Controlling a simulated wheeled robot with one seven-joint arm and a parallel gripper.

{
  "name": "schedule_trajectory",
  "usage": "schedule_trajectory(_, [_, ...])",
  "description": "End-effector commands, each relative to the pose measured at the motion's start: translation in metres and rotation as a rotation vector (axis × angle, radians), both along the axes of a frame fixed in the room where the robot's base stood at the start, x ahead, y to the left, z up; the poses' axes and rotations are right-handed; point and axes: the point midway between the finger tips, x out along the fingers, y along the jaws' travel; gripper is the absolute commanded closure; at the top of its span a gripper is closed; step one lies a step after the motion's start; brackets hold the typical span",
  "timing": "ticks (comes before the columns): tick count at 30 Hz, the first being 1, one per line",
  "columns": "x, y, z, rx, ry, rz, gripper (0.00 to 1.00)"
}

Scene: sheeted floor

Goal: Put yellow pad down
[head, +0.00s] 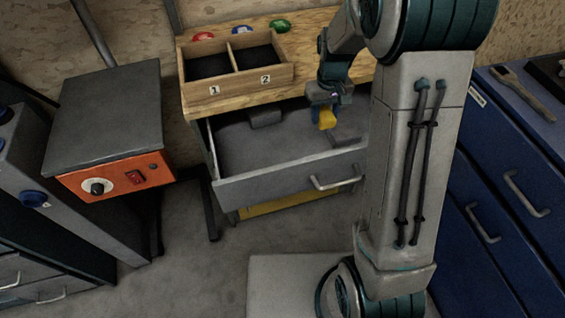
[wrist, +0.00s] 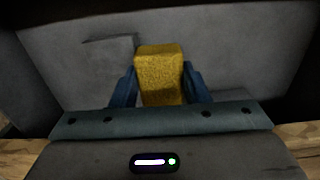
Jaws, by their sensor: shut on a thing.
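The yellow pad (wrist: 160,78) is a small block held between the two blue fingers of my gripper (wrist: 160,88) in the wrist view. In the head view the pad (head: 326,119) shows below my gripper (head: 323,112), over the right part of an open grey drawer (head: 262,192). My gripper is shut on it. The drawer floor shows beyond the pad in the wrist view. I cannot tell whether the pad touches the drawer floor.
A grey block (head: 265,117) lies at the back of the drawer. A wooden two-compartment box (head: 236,82), marked 1 and 2, stands on the wooden top above.

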Motion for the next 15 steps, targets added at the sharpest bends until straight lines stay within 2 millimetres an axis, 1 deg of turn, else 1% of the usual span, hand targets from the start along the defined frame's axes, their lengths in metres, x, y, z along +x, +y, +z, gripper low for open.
schedule_trajectory(2, [0.0,0.001,-0.004,0.0,0.0,0.007,0.8])
schedule_trajectory(5, [-0.002,0.01,-0.007,0.0,0.001,0.013,0.8])
schedule_trajectory(8, [-0.008,0.028,-0.018,-0.001,0.003,0.016,0.8])
schedule_trajectory(15, [-0.021,0.081,-0.051,-0.002,0.004,0.017,0.8])
